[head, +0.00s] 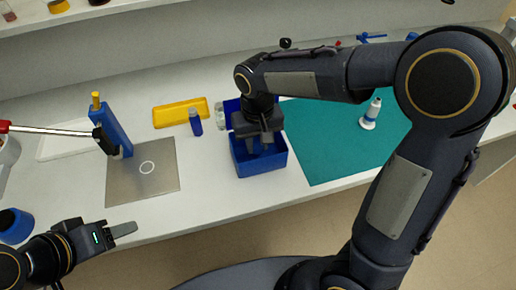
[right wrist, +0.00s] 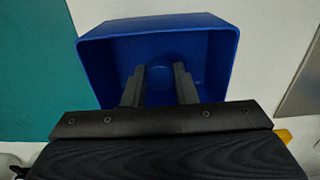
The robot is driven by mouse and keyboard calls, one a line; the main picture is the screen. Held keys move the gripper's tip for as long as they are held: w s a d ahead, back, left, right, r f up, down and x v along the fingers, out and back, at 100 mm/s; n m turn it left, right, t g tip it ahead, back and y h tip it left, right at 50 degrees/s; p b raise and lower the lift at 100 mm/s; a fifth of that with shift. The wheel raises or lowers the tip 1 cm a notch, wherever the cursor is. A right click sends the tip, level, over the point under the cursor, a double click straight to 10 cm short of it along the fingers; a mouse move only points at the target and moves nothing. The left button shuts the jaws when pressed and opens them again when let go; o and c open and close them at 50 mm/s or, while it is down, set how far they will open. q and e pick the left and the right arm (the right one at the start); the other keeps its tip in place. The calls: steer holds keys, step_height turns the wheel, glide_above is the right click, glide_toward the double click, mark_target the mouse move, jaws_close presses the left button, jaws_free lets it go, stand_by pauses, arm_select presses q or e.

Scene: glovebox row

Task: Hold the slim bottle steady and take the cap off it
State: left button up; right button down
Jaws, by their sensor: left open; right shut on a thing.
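A slim blue bottle with a grey top (head: 195,122) stands upright on the white bench, left of the blue bin. My right gripper (head: 261,143) points down into the open blue bin (head: 262,166). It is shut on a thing. In the right wrist view a dark blue rounded shape (right wrist: 159,80) shows between its fingers, too dark to identify. My left gripper (head: 124,230) is open and empty at the bench's front edge, away from both bottles.
A yellow tray (head: 180,112) and a clear vial (head: 220,115) are near the blue bottle. A blue stand (head: 110,125) is beside a metal plate (head: 148,185) with a white ring. The green mat (head: 325,150) is mostly bare. My right arm crosses above it.

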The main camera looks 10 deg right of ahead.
mark_target(258, 145)
steer(key=shift+s+f, duration=0.1)
steer(key=shift+f, duration=1.3)
steer(key=shift+f, duration=0.2)
steer(key=c, duration=1.2)
jaws_free()
steer(key=shift+o, duration=0.2)
